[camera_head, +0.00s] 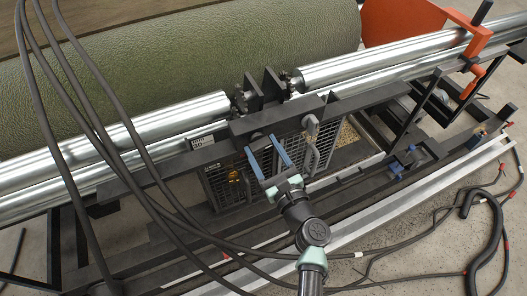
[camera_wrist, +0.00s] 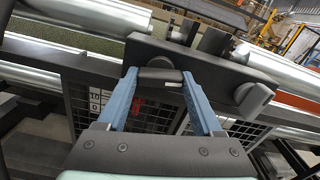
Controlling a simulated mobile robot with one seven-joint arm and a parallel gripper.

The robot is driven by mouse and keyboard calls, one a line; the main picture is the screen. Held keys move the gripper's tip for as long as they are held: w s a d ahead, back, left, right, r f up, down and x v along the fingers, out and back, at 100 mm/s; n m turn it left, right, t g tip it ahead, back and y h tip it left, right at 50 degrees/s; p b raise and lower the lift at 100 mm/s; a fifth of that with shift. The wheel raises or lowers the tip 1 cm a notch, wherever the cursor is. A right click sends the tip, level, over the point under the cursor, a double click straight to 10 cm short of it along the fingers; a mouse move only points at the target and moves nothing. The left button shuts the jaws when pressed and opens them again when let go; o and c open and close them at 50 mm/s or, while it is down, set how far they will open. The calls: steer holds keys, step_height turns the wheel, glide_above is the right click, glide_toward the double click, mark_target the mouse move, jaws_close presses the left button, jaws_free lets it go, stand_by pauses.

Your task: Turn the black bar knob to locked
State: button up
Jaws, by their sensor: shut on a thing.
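The black bar knob (camera_wrist: 160,76) sits on the front of a dark panel, its rounded bar lying roughly level across the wrist view. My gripper (camera_wrist: 161,80) has its blue fingers on either end of the bar and is shut on it. In the head view my gripper (camera_head: 263,144) reaches up to the dark panel (camera_head: 290,117) below the rollers. There the knob is small and dark between the fingertips, and its angle is hard to read. Any locked marking near the knob cannot be made out.
A grey round knob (camera_wrist: 254,98) is on the same panel, right of my gripper. Mesh guards (camera_wrist: 151,118) lie below the panel. Steel rollers (camera_head: 385,60) and a green turf roll (camera_head: 200,70) are behind. Black cables (camera_head: 150,180) hang at left of my arm.

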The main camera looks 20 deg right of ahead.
steer(key=shift+f+n+b, duration=0.1)
steer(key=shift+n+b, duration=6.25)
steer(key=shift+n, duration=1.45)
steer(key=o, duration=1.4)
steer(key=shift+c, duration=0.2)
steer(key=shift+s, duration=0.1)
steer(key=s+b, duration=0.2)
steer(key=s, duration=1)
steer(key=shift+s+d, duration=0.25)
steer(key=shift+s, duration=0.15)
